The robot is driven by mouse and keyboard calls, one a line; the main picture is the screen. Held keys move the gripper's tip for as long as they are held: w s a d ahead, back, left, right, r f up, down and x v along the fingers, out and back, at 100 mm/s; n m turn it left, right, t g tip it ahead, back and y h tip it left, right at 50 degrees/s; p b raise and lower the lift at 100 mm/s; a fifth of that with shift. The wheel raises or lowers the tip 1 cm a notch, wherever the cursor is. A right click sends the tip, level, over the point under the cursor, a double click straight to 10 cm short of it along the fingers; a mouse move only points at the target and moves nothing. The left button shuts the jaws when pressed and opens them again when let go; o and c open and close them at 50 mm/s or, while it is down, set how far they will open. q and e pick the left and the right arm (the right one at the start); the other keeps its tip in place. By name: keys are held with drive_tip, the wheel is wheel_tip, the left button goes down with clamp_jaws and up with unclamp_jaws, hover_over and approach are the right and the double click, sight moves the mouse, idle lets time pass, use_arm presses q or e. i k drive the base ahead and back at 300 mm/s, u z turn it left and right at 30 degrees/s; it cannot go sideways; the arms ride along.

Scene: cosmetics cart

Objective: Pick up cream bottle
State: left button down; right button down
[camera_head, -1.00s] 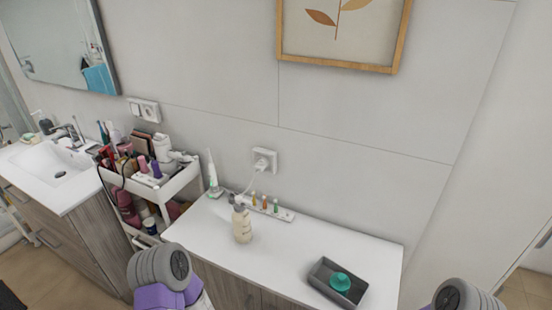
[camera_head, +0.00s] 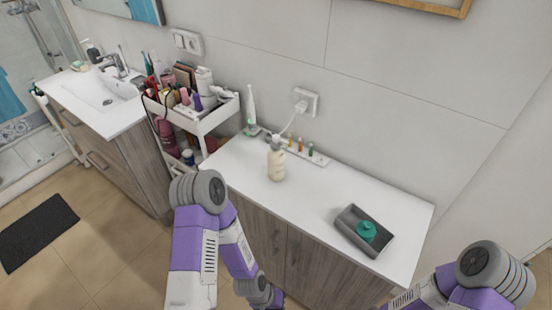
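A cream-coloured bottle (camera_head: 277,164) with a grey pump top stands upright on the white countertop (camera_head: 325,205), near its left part. Nothing is touching it. My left arm (camera_head: 200,245) rises in front of the cabinet, below and left of the bottle, with its elbow near the counter's front left corner. My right arm (camera_head: 465,285) is at the lower right, beyond the counter's right end. Neither gripper's fingers can be made out.
A white cart (camera_head: 205,125) full of cosmetics stands left of the counter. A grey tray (camera_head: 350,236) with a teal item sits at the counter's right. An electric toothbrush (camera_head: 251,110) and a charging strip (camera_head: 310,155) stand behind the bottle. A sink (camera_head: 110,95) is far left.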

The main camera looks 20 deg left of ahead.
sight(275, 160)
drive_tip(key=u, duration=2.4)
drive_tip(key=i, duration=1.4)
drive_tip(key=z, duration=2.95)
